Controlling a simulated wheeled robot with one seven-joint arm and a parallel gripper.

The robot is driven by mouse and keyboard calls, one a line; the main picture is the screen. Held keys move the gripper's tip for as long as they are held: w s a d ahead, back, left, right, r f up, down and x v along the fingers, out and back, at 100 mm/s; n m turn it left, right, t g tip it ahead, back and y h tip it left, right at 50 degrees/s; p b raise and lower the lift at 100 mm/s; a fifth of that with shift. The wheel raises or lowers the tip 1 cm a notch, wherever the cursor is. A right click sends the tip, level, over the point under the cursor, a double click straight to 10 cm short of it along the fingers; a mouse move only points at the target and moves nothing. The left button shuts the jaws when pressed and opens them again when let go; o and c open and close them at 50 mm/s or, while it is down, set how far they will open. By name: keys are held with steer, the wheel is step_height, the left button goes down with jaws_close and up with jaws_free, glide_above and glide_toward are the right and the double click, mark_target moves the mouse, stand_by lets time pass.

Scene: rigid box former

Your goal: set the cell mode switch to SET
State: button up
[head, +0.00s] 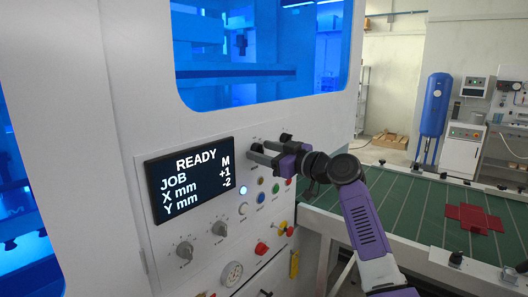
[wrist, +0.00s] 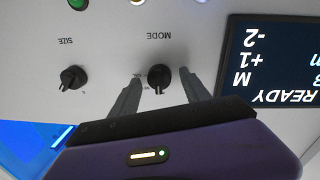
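The MODE switch (wrist: 159,76) is a dark round knob on the white panel. In the upside-down wrist view its pale pointer mark points down the picture, toward my gripper. The small position labels around it are partly hidden and too small to read. My gripper (wrist: 163,88) is open, with one finger on each side of the knob and a visible gap on both sides. In the head view my gripper (head: 262,153) is at the panel just right of the screen and hides the MODE knob there.
A similar SIZE knob (wrist: 73,77) sits beside MODE. The display (head: 191,178) reads READY, JOB M, X mm +1, Y mm -2. Coloured buttons (head: 261,197) lie below my gripper. More knobs (head: 185,250) are lower on the panel. A green table (head: 410,205) stands at right.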

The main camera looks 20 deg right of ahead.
jaws_close()
steer(key=shift+m, duration=0.4)
steer(key=m+p, duration=0.1)
steer(key=m, duration=0.2)
steer(key=shift+m, duration=0.3)
steer(key=m+p, duration=0.1)
steer(key=m, duration=0.2)
steer(key=shift+d+m+g, duration=0.1)
steer(key=shift+m+g, duration=0.2)
steer(key=shift+m, duration=0.4)
steer(key=shift+o, duration=0.4)
jaws_free()
steer(key=shift+d, duration=0.1)
